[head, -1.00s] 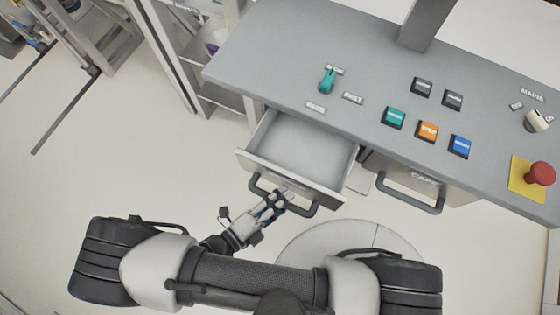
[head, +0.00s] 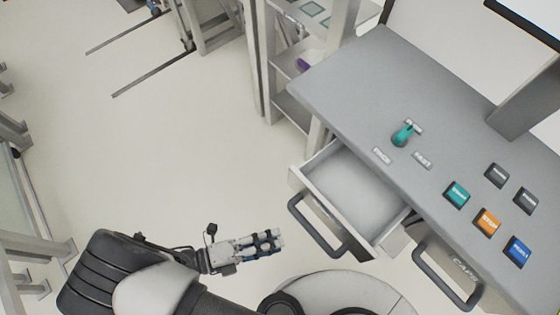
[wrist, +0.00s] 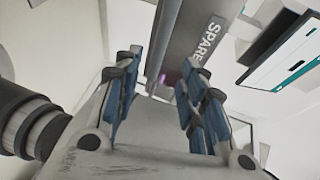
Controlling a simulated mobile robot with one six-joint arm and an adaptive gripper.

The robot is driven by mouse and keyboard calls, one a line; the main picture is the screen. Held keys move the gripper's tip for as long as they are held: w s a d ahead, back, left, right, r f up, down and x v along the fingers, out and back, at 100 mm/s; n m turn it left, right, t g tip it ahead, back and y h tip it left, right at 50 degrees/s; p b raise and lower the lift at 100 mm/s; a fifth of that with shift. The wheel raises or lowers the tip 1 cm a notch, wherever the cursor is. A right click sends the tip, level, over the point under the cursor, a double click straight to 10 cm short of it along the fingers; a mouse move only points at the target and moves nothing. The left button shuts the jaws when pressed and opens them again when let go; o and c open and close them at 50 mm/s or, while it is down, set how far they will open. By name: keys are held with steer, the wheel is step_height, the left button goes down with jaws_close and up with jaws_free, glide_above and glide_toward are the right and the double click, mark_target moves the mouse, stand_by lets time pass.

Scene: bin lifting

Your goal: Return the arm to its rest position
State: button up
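My gripper (head: 276,243) is to the left of the open drawer (head: 355,190) in the head view, apart from the drawer's dark handle (head: 325,230). In the wrist view my gripper (wrist: 160,75) has its two blue-padded fingers spread, with a clear gap and nothing between them. Beyond the fingers is a grey surface with a SPARE label (wrist: 209,42). The drawer is pulled out and looks empty inside. My arm is folded low at the bottom of the head view.
The floor (head: 170,150) to the left is clear.

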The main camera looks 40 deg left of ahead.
stand_by(0.6)
steer(key=w+d+r+m+g+p, duration=0.1)
steer(key=w+d+r+m+g, duration=0.3)
steer(key=r+m, duration=0.4)
steer(key=w+d+r+m+g+p, duration=0.1)
steer(key=w+r+m+g+p, duration=0.1)
steer(key=w+r+m+g, duration=0.45)
steer(key=w+d+r+m+g+p, duration=0.1)
steer(key=w+d+r+m+g, duration=0.2)
steer(key=w+r+m, duration=0.6)
steer(key=s+d+r+m+t+y+b, duration=0.1)
steer(key=d+r+m+t+y+b, duration=0.1)
steer(key=d+r+m, duration=0.3)
steer(key=s+d+r+m+t+y+b, duration=0.1)
steer(key=d+r+m+y, duration=0.4)
steer(key=d+m, duration=0.9)
steer(key=shift+s+r+m+t+b, duration=0.15)
steer(key=shift+s+m+t+b, duration=0.3)
steer(key=shift+m, duration=3)
